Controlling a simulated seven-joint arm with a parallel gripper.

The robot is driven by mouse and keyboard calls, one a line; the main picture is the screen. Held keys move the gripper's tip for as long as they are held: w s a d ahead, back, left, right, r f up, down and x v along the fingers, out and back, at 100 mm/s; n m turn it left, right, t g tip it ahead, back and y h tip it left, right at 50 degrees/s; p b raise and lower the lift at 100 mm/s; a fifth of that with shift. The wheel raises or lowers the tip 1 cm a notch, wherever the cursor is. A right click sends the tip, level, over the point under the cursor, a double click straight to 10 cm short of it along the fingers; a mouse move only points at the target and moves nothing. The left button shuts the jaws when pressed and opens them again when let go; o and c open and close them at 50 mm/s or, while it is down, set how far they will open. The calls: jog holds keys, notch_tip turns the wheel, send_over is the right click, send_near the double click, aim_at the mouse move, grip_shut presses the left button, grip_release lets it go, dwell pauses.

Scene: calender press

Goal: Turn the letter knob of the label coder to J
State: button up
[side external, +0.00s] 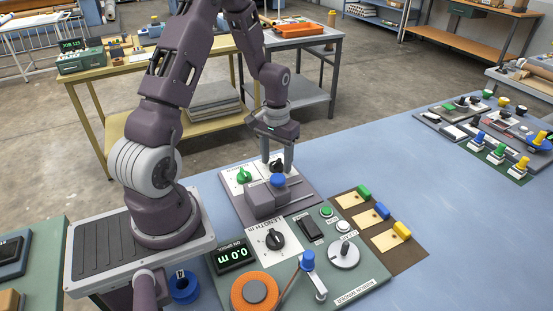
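A grey panel (302,193), which looks like the label coder, lies on the blue bench beside my base. It carries a green knob (243,175) on a white dial plate and a black knob (276,166) on another plate. A grey block with a blue knob (278,181) stands in front of them. I cannot read the dial letters. My gripper (277,168) points down with its fingertips at the black knob, one finger on either side in this view. The fingers are apart. Whether they touch the knob is too small to tell.
Nearer the camera is a green ribbon-winding panel (372,280) with a black length knob (274,240), a crank with a blue handle (308,261) and an orange spool (254,291). A brown board (410,258) with coloured blocks lies to its right.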

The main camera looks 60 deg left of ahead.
aim_at(277, 162)
notch_tip(277, 162, up, 7)
jog(key=shift+r, duration=0.1)
dwell(0.5)
jog(key=s+d+r+m+t+y, duration=0.1)
jog(key=d+r+m+t, duration=0.1)
jog(key=d+r, duration=0.7)
jog(key=s+d+r+m+t, duration=0.1)
jog(key=s+d+r+m, duration=0.1)
jog(key=s+d+r, duration=0.2)
jog(key=s+d+r+m+t+h, duration=0.1)
jog(key=s+d+r, duration=0.4)
jog(key=s, duration=0.6)
jog(key=shift+d+m+t, duration=0.5)
jog(key=shift+d+t, duration=0.3)
jog(key=shift+d, duration=0.4)
jog(key=shift+w, duration=0.1)
